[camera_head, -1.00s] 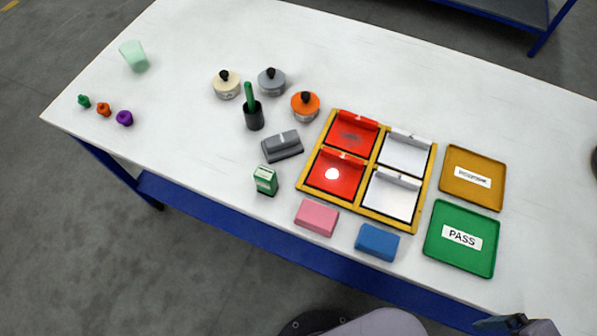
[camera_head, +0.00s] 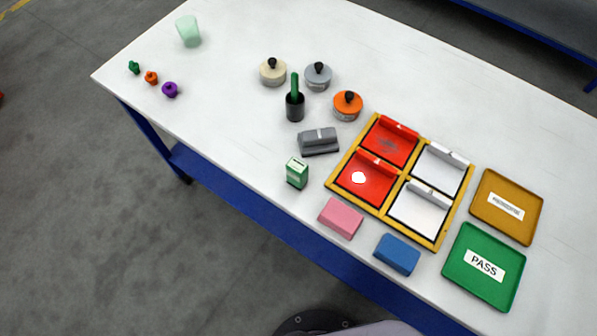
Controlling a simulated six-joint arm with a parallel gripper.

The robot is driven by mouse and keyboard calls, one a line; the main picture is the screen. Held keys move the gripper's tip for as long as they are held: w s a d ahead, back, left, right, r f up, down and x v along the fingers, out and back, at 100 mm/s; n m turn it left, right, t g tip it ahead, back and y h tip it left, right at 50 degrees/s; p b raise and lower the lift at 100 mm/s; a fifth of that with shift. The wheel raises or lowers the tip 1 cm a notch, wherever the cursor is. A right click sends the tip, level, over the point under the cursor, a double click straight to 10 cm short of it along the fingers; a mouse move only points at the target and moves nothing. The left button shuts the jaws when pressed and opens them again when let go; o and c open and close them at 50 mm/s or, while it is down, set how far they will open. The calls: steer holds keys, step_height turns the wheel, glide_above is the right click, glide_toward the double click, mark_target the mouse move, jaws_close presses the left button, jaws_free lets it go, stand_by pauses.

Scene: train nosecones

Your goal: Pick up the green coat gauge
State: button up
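The green coat gauge (camera_head: 297,173) is a small upright green box with a pale top. It stands on the white table near the front edge, left of the yellow-framed rack and below the grey block. Nothing touches it. My gripper is not in view. Only a grey part of my own body shows at the bottom edge.
Beside the gauge are a grey block (camera_head: 319,142), a pink block (camera_head: 341,218) and the yellow-framed rack (camera_head: 445,207) with red and white panels. A black holder (camera_head: 295,106) with a green handle and lidded pots stand behind. Green PASS tray (camera_head: 485,293) and amber tray (camera_head: 485,211) lie right.

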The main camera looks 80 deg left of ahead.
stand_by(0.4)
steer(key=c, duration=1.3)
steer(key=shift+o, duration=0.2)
